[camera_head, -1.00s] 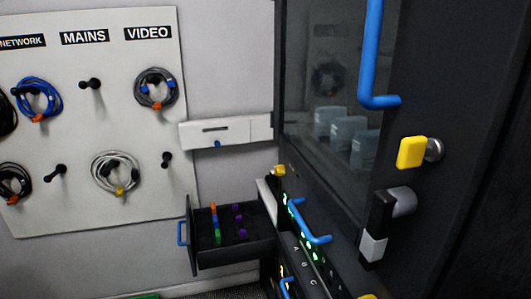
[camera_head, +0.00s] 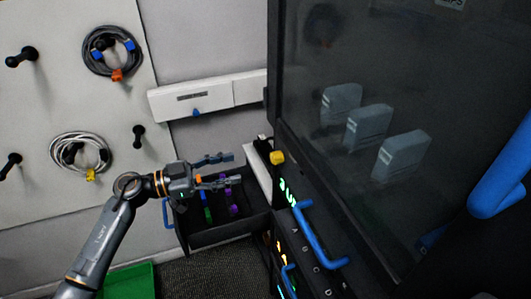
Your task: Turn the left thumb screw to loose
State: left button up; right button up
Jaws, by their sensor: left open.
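The left thumb screw shows as a small yellow knob (camera_head: 277,157) at the left front edge of the dark rack, just above the row of green lights. My left gripper (camera_head: 235,168) comes in from the left and points right. Its two fingers are apart with nothing between them. In the picture it lies over the open drawer, a short way left of the yellow knob and not touching it. Whether the screw is tight or loose cannot be told. My right gripper is out of view.
An open dark drawer (camera_head: 205,237) with coloured pieces lies below my gripper. Blue handles (camera_head: 318,236) stick out from the rack front, right of the knob. The glass cabinet door (camera_head: 400,90) is above. Coiled cables (camera_head: 82,137) hang on the wall board.

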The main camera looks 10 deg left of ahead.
aim_at(272, 159)
pick_arm(q)
jog(key=p+x, duration=0.2)
jog(key=x, duration=0.7)
jog(key=shift+w+d, duration=0.15)
jog(key=shift+w, duration=0.25)
jog(key=shift+w+d, duration=0.15)
jog(key=shift+d, duration=0.05)
jog(key=shift+w+d+f, duration=0.1)
jog(key=shift+d, duration=0.05)
grip_shut()
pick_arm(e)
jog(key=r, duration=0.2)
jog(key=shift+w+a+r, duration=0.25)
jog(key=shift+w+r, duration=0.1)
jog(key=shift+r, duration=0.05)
